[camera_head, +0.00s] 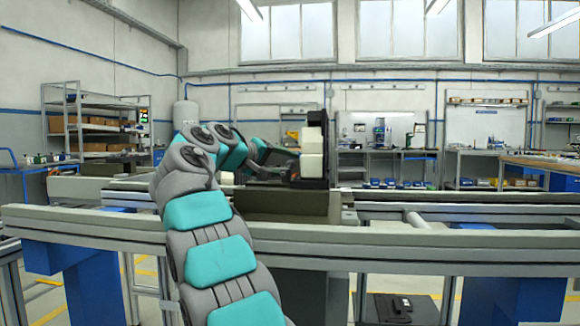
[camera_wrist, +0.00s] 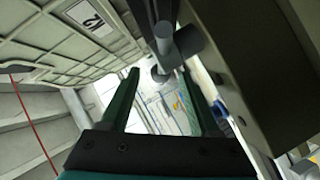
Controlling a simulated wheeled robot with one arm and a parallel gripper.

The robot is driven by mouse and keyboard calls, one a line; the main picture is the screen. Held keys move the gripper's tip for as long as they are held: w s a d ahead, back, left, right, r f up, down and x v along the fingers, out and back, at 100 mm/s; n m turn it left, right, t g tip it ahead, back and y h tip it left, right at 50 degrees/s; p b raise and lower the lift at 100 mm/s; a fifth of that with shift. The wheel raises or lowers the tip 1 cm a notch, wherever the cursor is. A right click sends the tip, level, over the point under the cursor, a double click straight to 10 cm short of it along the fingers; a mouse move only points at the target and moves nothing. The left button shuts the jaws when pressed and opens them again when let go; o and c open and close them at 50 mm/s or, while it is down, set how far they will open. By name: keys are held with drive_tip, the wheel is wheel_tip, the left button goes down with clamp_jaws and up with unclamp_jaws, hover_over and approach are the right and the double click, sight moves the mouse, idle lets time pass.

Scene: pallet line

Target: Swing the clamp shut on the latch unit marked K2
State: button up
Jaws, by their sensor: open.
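A white label reading K2 (camera_wrist: 92,17) sits on a ribbed, pale panel (camera_wrist: 45,50) at the upper left of the wrist view. A grey cylindrical knob on a dark bar (camera_wrist: 182,42) is just beyond my fingertips, near the right finger; I cannot tell whether they touch. My gripper (camera_wrist: 160,75) is open, its two dark green fingers apart with nothing held between them. My arm hides part of that area, and no label is readable there.
A conveyor rail (camera_head: 420,240) crosses the foreground, with a dark olive block (camera_head: 285,203) behind it. Shelving (camera_head: 95,125) stands at the left, and workbenches (camera_head: 385,155) line the back. A large dark part (camera_wrist: 260,70) fills the wrist view's right side.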

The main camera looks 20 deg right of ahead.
sight(288, 165)
drive_tip(key=x, duration=0.3)
drive_tip(key=shift+w+d+f, duration=0.1)
drive_tip(key=shift+w, duration=0.05)
clamp_jaws()
idle(0.4)
idle(0.9)
